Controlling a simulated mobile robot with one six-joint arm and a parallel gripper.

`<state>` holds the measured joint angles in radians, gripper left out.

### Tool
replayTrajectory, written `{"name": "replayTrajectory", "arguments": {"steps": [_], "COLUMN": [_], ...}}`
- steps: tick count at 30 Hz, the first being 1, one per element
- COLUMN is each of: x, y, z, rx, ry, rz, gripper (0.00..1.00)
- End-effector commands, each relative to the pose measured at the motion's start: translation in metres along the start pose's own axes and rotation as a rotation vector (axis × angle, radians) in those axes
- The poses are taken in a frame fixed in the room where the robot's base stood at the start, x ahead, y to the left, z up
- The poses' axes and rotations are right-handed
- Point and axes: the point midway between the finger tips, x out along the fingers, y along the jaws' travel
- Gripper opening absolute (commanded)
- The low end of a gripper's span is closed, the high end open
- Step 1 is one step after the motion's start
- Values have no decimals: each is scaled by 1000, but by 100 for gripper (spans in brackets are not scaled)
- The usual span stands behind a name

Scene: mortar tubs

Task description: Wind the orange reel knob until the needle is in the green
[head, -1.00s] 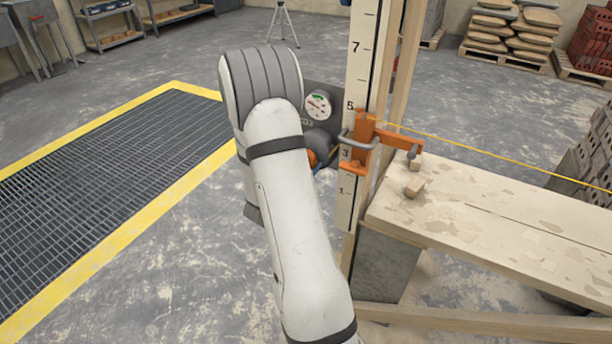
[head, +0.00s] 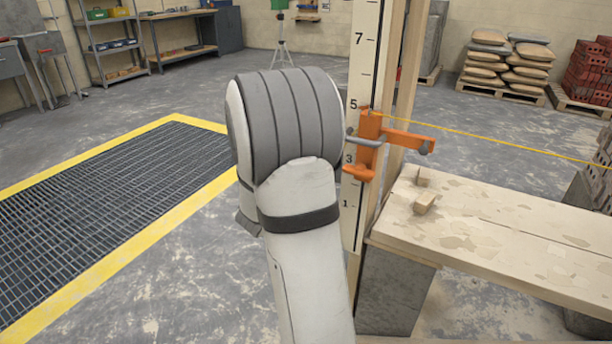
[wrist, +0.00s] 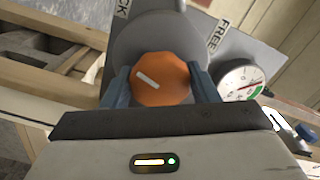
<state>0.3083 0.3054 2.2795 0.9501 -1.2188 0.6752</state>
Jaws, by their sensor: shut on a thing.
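The orange reel knob (wrist: 165,88) is in the middle of the wrist view, with a pale slanted mark on its face. The two blue-grey fingers of my gripper (wrist: 160,92) are shut on it, one at each side. Behind it is the round grey reel body (wrist: 137,42). The white dial (wrist: 239,80) at the right has a red part and a green part; its lower edge is cut off by my gripper. The needle is too small to read surely. In the head view my arm hides the knob, dial and gripper.
An orange clamp (head: 368,142) sits on the numbered post (head: 362,75), and a yellow line (head: 500,140) runs right from it. A plank bench (head: 480,222) stands at the right. A yellow-edged floor grate (head: 110,195) lies left; the floor beside it is clear.

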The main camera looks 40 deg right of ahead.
Motion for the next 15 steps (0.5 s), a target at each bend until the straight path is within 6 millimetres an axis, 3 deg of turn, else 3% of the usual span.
{"name": "replayTrajectory", "arguments": {"steps": [12,13,15], "x": [0,0,0], "y": [-1,-1,-1], "z": [1,1,1], "rx": [6,6,5], "ry": [-2,-2,-2], "rz": [0,0,0], "gripper": [31,56,62]}}
